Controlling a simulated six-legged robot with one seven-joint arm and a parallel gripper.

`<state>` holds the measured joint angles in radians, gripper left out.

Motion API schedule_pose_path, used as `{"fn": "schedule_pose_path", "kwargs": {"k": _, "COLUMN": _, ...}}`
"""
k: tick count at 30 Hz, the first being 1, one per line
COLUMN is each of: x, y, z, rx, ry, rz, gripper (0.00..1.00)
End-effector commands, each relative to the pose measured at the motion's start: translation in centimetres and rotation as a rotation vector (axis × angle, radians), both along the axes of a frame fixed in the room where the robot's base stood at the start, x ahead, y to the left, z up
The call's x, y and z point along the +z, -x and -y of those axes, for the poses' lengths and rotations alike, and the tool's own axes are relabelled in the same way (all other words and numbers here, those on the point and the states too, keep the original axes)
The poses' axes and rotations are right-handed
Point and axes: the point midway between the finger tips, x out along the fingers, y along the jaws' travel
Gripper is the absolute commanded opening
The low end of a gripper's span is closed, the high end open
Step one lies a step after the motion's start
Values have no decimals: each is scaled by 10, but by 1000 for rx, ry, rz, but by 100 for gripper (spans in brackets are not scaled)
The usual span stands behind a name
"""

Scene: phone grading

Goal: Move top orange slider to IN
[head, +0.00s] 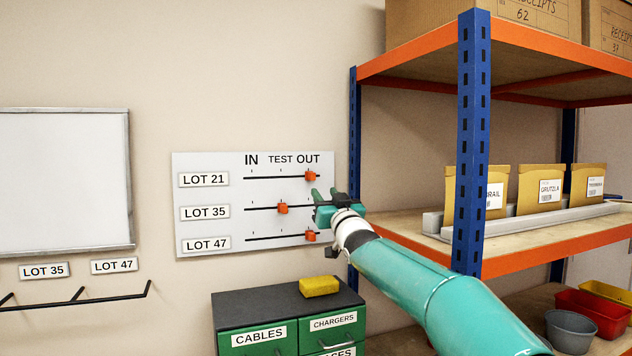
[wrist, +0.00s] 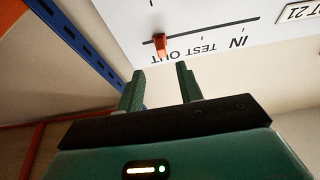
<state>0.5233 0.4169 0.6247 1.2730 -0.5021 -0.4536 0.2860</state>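The top orange slider (head: 311,176) sits at the OUT end of the top track, in the LOT 21 row of the white wall board (head: 215,243). In the wrist view, which is upside down, the same orange slider (wrist: 161,45) is ahead of my fingertips. My gripper (head: 325,195) is just below and right of the slider in the head view. In the wrist view my gripper (wrist: 161,72) has its two green fingers apart with nothing between them. The middle slider (head: 283,208) is near TEST. The bottom slider (head: 311,236) is near OUT.
A blue-and-orange shelf rack (head: 474,150) stands close on the right, beside my arm. A dark-topped green cabinet (head: 240,309) with a yellow sponge (head: 319,286) is below the board. A whiteboard (head: 62,180) and hook rail (head: 75,300) are on the left wall.

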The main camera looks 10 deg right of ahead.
Motion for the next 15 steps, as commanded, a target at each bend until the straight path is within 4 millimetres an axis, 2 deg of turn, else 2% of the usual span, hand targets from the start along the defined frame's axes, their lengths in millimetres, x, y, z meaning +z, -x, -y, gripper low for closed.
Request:
{"fn": "schedule_pose_path", "kwargs": {"k": 6, "x": 11, "y": -28, "z": -6, "rx": 2, "ry": -2, "rz": 3, "gripper": 36}}
{"fn": "schedule_pose_path", "kwargs": {"k": 15, "x": 24, "y": -58, "z": -12, "rx": 7, "ry": -2, "rz": 2, "gripper": 36}}
